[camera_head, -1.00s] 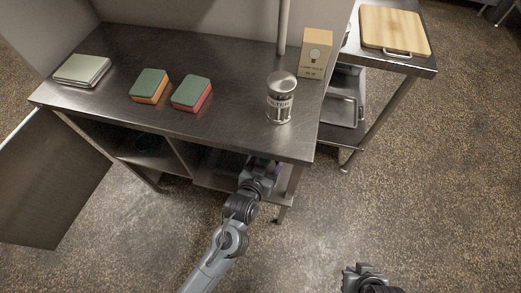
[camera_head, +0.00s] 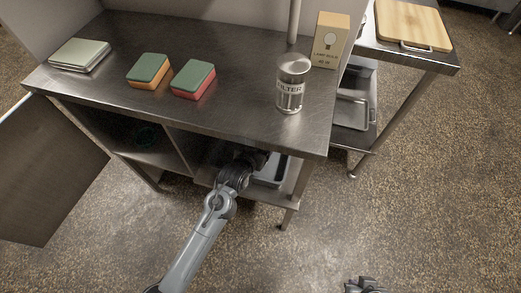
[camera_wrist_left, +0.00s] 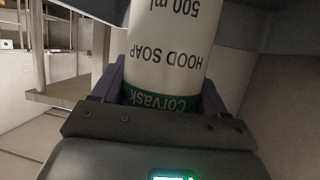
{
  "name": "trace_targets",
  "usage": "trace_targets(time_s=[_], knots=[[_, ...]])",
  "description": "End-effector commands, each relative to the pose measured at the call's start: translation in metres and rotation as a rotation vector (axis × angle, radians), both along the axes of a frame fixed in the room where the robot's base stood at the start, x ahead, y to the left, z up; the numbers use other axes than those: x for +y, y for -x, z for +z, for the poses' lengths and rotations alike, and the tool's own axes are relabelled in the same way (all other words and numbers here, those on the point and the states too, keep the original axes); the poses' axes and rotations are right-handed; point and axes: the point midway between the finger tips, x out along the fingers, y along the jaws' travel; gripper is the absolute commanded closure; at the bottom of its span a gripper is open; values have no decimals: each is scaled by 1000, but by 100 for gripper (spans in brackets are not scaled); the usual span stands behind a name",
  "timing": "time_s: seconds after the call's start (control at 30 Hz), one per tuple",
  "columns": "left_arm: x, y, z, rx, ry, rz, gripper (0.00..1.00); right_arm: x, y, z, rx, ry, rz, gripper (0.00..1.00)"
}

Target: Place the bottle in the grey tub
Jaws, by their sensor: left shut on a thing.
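The bottle (camera_wrist_left: 172,50) is white with a green band, lettered "HOOD SOAP", "500 ml" and "Corvask". In the left wrist view, my left gripper (camera_wrist_left: 164,88) is shut on it, with a purple finger on each side. In the head view my left arm reaches under the steel counter into the right-hand shelf bay; its fingers and the bottle are hidden there. A pale grey container (camera_head: 272,172), perhaps the grey tub, shows partly beside the wrist in that bay. My right gripper (camera_head: 366,285) shows only in part at the bottom edge; its fingers are unclear.
The counter (camera_head: 225,115) overhangs the shelf bays. An open door panel (camera_head: 45,175) hangs at left. Floor in front is clear.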

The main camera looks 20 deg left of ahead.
Motion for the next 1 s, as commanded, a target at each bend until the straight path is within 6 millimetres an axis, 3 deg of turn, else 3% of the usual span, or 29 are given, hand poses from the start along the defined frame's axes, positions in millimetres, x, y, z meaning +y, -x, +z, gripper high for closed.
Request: trace_targets(time_s=[0.23, 0.73, 0.77, 0.9, 1.0], knots=[[0, 0, -31, -3, 0, 0, 86, -1, 0, -24, -1, 5, 2, 100], [0, 0, -36, -4, 0, 0, 86, 0, -1, -22, -1, -2, -3, 100], [0, 1, -38, 1, 0, 0, 23, 0, -1, -23, -1, -2, -3, 100], [0, 1, -38, 1, 0, 0, 2, 1, -1, -23, -1, -5, -5, 100], [0, 1, -38, 1, 0, 0, 2, 1, -1, -23, -1, -6, -4, 100]])
